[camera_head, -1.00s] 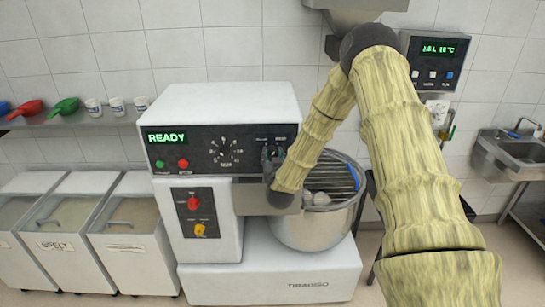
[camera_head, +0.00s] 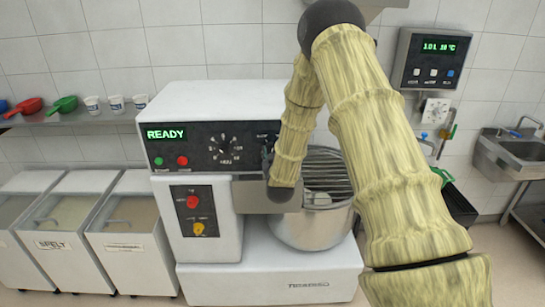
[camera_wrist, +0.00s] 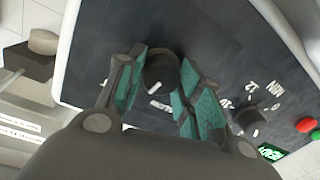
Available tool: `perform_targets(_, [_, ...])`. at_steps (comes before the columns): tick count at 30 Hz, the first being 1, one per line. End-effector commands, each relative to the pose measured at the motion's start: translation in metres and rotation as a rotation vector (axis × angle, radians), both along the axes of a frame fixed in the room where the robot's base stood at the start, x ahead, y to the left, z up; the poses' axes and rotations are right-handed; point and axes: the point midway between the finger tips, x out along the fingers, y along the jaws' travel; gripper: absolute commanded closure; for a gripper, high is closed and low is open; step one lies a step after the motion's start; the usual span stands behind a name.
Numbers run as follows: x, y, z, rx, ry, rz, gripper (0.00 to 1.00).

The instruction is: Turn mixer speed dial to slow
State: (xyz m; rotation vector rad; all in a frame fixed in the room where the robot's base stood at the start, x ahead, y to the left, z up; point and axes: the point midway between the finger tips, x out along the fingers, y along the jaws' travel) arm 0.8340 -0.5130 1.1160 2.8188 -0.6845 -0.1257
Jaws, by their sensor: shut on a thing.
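The spiral mixer (camera_head: 215,100) stands in the middle of the head view, with a dark control panel showing READY. Its speed dial is a dark round knob (camera_wrist: 160,70) with a white pointer mark, seen in the wrist view. My gripper (camera_wrist: 163,84) is shut on this knob, with a green-padded finger on each side. In the head view my wrist hides most of the dial and fingers. Part of the dial's lettering is hidden behind the fingers, so its setting cannot be read.
A timer knob (camera_head: 224,148) with a numbered ring sits beside the dial. Green (camera_head: 158,161) and red (camera_head: 182,160) buttons are at the panel's left. The steel bowl (camera_head: 300,230) with its wire guard (camera_head: 330,175) is below my arm. Ingredient bins (camera_head: 130,240) stand at the left.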

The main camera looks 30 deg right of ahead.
Motion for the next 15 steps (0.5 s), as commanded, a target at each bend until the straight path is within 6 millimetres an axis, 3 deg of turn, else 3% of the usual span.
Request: perform_targets(15, [0.0010, 0.0012, -0.0013, -0.363, 0.219, 0.000, 0.89])
